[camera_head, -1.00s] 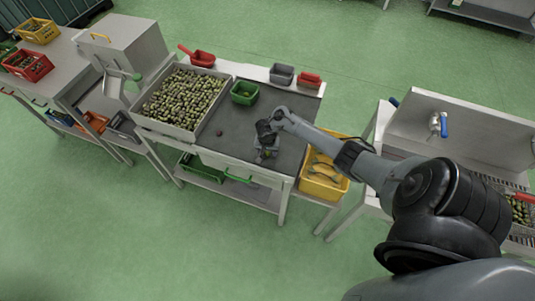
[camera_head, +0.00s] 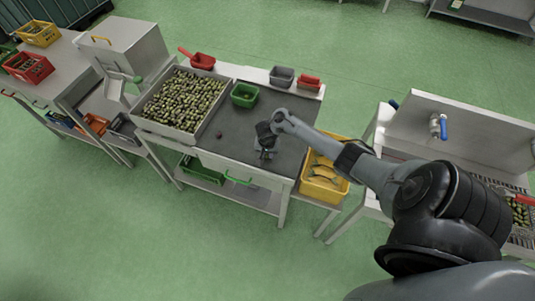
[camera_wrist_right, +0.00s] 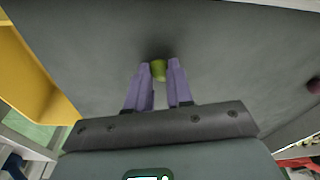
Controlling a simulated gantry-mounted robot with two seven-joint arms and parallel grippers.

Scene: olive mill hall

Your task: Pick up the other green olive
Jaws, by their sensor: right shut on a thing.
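My right gripper (camera_head: 266,153) is low over the dark mat (camera_head: 228,143) of the middle table. In the right wrist view its two purple fingers (camera_wrist_right: 159,72) are shut on a green olive (camera_wrist_right: 158,69), which shows between the fingertips. In the head view that olive is hidden by the gripper. A dark reddish olive (camera_head: 219,135) lies on the mat to the left of the gripper and shows at the right edge of the wrist view (camera_wrist_right: 314,85). A green bin (camera_head: 244,96) stands behind, with something small and green inside. My left gripper is not in view.
A large tray of olives (camera_head: 163,126) fills the table's left part. A red scoop (camera_head: 202,61), a grey bin (camera_head: 282,76) and a red bin (camera_head: 309,81) stand along the back. A yellow crate (camera_head: 322,186) is on the right.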

